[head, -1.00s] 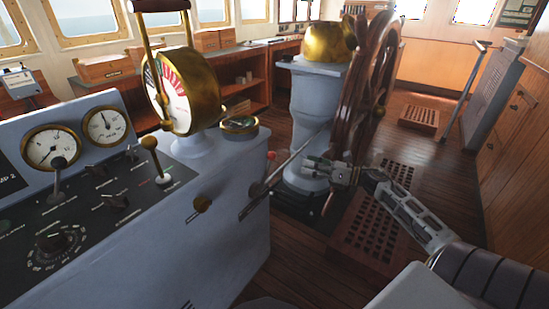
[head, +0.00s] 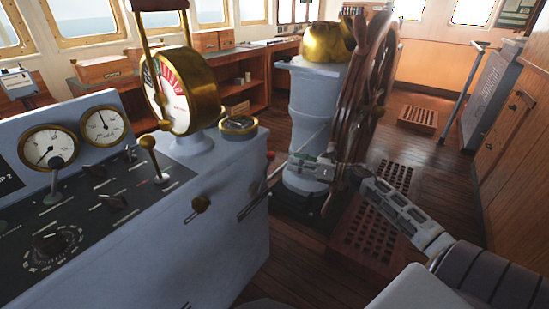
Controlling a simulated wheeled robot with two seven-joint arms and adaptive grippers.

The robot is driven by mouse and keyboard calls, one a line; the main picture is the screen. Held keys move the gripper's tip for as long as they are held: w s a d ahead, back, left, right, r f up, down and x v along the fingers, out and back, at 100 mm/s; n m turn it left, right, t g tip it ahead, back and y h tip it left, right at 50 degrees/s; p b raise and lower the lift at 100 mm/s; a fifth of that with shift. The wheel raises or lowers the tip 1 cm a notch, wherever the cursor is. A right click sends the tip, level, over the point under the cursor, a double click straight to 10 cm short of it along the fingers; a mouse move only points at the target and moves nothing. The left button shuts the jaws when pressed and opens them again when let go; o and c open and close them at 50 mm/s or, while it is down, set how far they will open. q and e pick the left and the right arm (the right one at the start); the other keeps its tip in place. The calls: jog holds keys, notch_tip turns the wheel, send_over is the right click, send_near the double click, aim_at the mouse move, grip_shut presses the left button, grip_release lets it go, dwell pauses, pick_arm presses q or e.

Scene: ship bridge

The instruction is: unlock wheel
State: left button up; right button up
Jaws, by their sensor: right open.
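The wooden ship's wheel (head: 368,88) stands nearly edge-on to me, right of the grey-blue pedestal (head: 312,105) with a brass top (head: 328,42). My right gripper (head: 297,163) is open, in front of the pedestal's lower part and left of the wheel's lower rim. Nothing shows between its fingers. I cannot tell whether the gripper touches the pedestal or lever. No separate lock is clearly visible. My left gripper is not in view.
A grey-blue console (head: 230,235) with gauges, levers and a brass telegraph (head: 170,90) fills the left. Slotted wooden gratings (head: 368,238) lie on the floor below the wheel. Open floor lies to the right, beside wooden cabinets (head: 510,130).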

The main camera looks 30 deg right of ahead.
aim_at(274, 154)
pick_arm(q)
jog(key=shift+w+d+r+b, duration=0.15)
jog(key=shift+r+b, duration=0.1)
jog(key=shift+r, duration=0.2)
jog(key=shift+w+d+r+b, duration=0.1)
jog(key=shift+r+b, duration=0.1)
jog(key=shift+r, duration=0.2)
pick_arm(e)
jog(key=x, duration=0.8)
jog(key=shift+w+a, duration=0.3)
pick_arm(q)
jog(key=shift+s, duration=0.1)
pick_arm(e)
jog(key=c, duration=0.5)
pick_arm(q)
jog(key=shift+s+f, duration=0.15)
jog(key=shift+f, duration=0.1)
pick_arm(e)
grip_shut()
